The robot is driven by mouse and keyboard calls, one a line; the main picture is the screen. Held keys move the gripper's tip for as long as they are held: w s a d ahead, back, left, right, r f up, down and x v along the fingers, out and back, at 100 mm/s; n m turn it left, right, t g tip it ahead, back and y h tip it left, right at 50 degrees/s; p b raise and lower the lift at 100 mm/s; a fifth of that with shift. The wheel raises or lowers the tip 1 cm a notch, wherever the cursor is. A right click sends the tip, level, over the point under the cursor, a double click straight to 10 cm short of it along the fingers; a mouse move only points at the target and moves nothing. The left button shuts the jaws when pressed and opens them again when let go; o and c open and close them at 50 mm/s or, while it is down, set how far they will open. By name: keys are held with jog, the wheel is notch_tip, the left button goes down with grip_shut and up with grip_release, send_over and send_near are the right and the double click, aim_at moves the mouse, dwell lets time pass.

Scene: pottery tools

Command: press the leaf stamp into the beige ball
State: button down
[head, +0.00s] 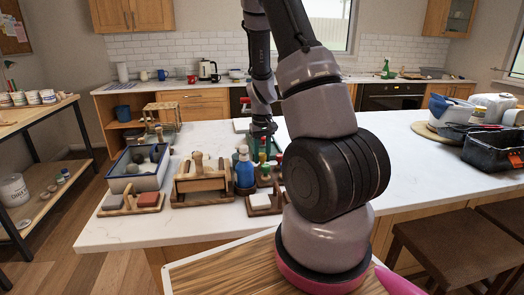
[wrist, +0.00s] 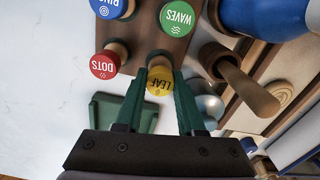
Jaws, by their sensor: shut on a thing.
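The leaf stamp (wrist: 159,82), with a yellow top marked LEAF, is between the green fingers of my gripper (wrist: 160,88) in the wrist view. The fingers are closed on it from both sides. It is at the edge of the brown wooden stamp rack (wrist: 150,40); I cannot tell whether its lower end is still in the rack. In the head view my gripper (head: 263,143) points down over the rack on the white counter, and the leaf stamp is hard to make out. I cannot pick out the beige ball with certainty in either view.
The red DOTS stamp (wrist: 104,65) and green WAVES stamp (wrist: 177,18) stand close by. A blue bottle (head: 244,168) and a wooden tool caddy (head: 203,183) are left of the rack. A blue-rimmed basin (head: 137,166) holds rounded lumps. The counter's right middle is clear.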

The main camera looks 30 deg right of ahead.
jog(key=shift+f, duration=0.45)
dwell(0.6)
jog(key=shift+c, duration=2.2)
grip_release()
notch_tip(320, 180, up, 11)
jog(key=shift+f, duration=0.1)
jog(key=s+a+r+t, duration=0.1)
jog(key=s+a+r, duration=0.1)
jog(key=r, duration=0.3)
jog(key=s+a+r+m+t+y, duration=0.1)
jog(key=s+a+r, duration=0.15)
jog(key=r, duration=0.25)
jog(key=s+a+r+t, duration=0.1)
jog(key=s+a+r, duration=0.1)
jog(key=r, duration=0.2)
jog(key=s+a+r+m+t, duration=0.1)
jog(key=s+a+r+t, duration=0.1)
jog(key=s, duration=0.4)
jog(key=s+a+r+t+y, duration=0.1)
jog(key=s+a+r+t, duration=0.1)
jog(key=s+a+r, duration=0.2)
jog(key=s+r, duration=0.3)
jog(key=shift+a+r+m, duration=0.3)
jog(key=shift+a+m, duration=0.1)
